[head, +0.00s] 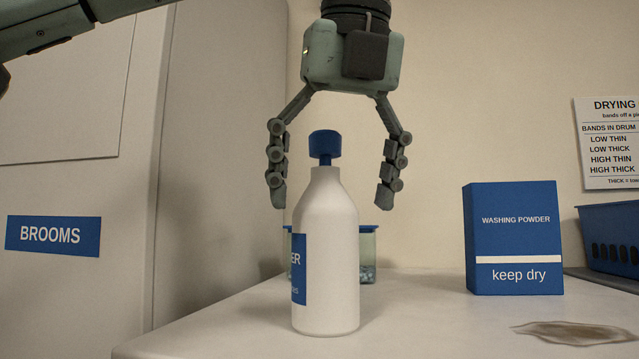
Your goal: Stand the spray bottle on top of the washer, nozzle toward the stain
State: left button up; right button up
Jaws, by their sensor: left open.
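A white spray bottle (326,258) with a blue cap and a blue label stands upright on the white top of the washer (420,325). Its label is partly turned to the left, and I cannot tell which way its nozzle points. A brown stain (575,332) lies on the washer top at the right front. My left gripper (331,203) is open above the bottle, its fingers pointing down on either side of the cap and upper body. No contact with the bottle shows. My right gripper is not in view.
A blue washing powder box (513,238) stands right of the bottle. A clear container with a blue rim (368,254) is behind the bottle. A blue basket (612,238) is at the far right. A cupboard marked BROOMS (53,235) is at left.

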aim_at(322, 257)
pick_arm(q)
jog(key=x, duration=0.7)
jog(key=shift+s+f, duration=0.1)
jog(key=shift+f, duration=0.15)
jog(key=shift+c, duration=0.3)
jog(key=c, duration=1.7)
jog(key=shift+f+m+h, duration=0.1)
jog(key=shift+m+h, duration=0.3)
jog(key=shift+m, duration=0.5)
jog(key=m+h, duration=0.1)
jog(key=m, duration=0.3)
jog(key=shift+a+h, duration=0.25)
jog(key=shift+h, duration=0.15)
jog(key=m+h, duration=0.1)
jog(key=m, duration=0.3)
jog(key=shift+g, duration=0.4)
jog(key=m+h, duration=0.1)
jog(key=m, duration=0.2)
jog(key=shift+m+g, duration=0.4)
jog(key=o, duration=1.7)
jog(key=shift+c, duration=0.2)
